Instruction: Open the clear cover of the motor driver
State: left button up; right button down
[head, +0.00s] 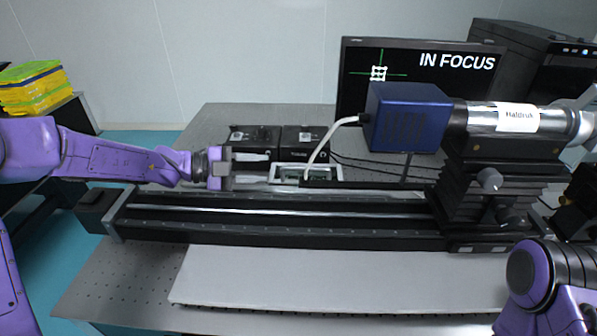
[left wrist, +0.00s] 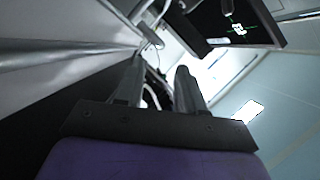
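The motor driver (head: 322,174) looks like a small pale-framed box with a green board, behind the long black rail in the head view. Its clear cover is hard to make out, and I cannot tell how it stands. My left gripper (head: 262,168) reaches in from the left, just left of the driver, with its fingers pointing right towards it. In the left wrist view its two fingers (left wrist: 160,88) are apart with a gap between them, and no held object is clear. My right gripper is not in view; only part of my right arm shows at lower right.
The black rail (head: 280,228) runs across the front of the driver. Two black boxes (head: 252,143) stand behind the gripper. A blue camera (head: 408,118) on a tube overhangs at right, with a white cable (head: 325,145) dropping near the driver. A monitor (head: 355,85) stands behind.

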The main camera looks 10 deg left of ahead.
aim_at(292, 168)
pick_arm(q)
jog(key=b+x, duration=0.5)
jog(key=x, duration=0.5)
jog(key=shift+f, duration=0.15)
jog(key=shift+d, duration=0.1)
grip_shut()
